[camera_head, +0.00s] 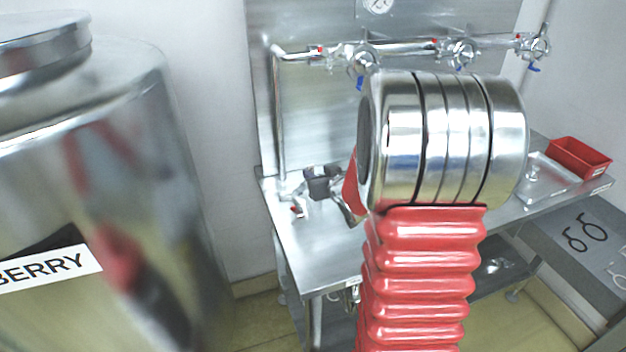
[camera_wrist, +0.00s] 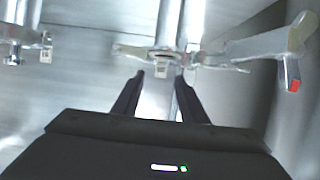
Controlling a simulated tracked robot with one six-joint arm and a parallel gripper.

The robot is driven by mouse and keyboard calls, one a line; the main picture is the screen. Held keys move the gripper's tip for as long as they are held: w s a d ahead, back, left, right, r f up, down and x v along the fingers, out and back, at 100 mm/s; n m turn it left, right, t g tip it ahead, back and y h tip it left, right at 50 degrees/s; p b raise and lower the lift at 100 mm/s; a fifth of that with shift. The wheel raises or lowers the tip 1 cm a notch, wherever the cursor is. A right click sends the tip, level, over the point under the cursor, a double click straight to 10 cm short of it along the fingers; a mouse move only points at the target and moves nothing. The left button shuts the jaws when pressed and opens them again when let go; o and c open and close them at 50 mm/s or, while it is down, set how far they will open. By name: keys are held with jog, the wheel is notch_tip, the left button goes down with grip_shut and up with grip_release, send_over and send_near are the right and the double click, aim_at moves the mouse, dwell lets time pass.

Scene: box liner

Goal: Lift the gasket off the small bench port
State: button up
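My gripper (camera_wrist: 160,76) points at a small metal port (camera_wrist: 165,58) in the wrist view. Its two dark fingers are apart, with the port's pale metal stem showing between and beyond their tips. I cannot make out the gasket as a separate thing; the port's rim is blurred and small. In the head view my gripper (camera_head: 322,182) is a dark shape low over the left part of the steel bench (camera_head: 325,262). Small fittings (camera_head: 299,209) stand just left of it. My own arm hides much of the bench's middle.
A silver clamp arm with a red tip (camera_wrist: 293,86) lies right of the port, and another metal fitting (camera_wrist: 25,42) is at left. A pipe with valves (camera_head: 362,60) runs behind the bench. A red bin (camera_head: 580,158) and steel tray (camera_head: 545,180) are at right. A large tank (camera_head: 90,170) fills the left.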

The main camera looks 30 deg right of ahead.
aim_at(311, 168)
jog(key=shift+x, duration=0.85)
jog(key=shift+x, duration=2.6)
jog(key=shift+a+r, duration=0.1)
jog(key=shift+c, duration=0.4)
grip_shut()
